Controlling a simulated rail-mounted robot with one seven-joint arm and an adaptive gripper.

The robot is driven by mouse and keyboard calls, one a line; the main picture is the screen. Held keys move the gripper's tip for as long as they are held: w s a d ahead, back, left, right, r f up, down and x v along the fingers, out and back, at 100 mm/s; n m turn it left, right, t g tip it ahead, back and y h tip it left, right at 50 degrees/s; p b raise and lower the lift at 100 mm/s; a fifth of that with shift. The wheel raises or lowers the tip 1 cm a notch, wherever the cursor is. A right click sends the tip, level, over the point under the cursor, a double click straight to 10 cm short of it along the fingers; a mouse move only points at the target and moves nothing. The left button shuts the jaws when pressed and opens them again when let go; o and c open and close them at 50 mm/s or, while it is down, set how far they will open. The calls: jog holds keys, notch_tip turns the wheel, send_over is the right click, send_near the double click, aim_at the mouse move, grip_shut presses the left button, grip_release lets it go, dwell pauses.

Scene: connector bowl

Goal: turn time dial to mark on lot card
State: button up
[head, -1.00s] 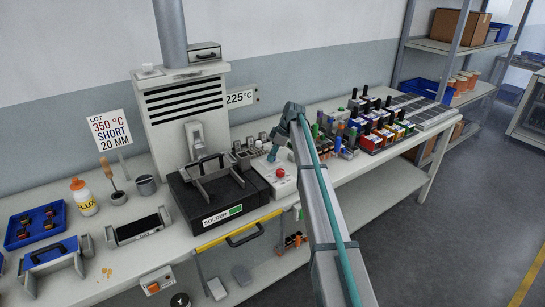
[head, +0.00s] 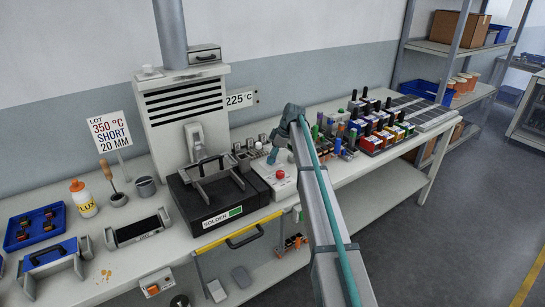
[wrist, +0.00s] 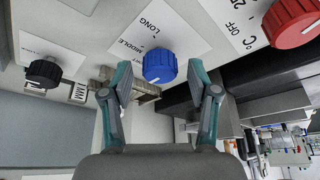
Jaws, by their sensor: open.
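The lot card (head: 112,131) stands at the left of the bench in the head view and reads 350 °C, SHORT, 20 MM. In the wrist view the blue time dial (wrist: 159,66) sits on a white label with LONG and MIDDLE readable; the rest of the label is partly hidden. A pale mark shows low on the dial's face, but its exact setting is hard to tell. My gripper (wrist: 160,84) is open, with one finger on each side of the blue dial and visible gaps.
A red dial (wrist: 291,20) with an OFF label is right of the blue one, and a black dial (wrist: 43,73) with an MM label is left.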

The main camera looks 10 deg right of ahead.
jog(key=v, duration=1.2)
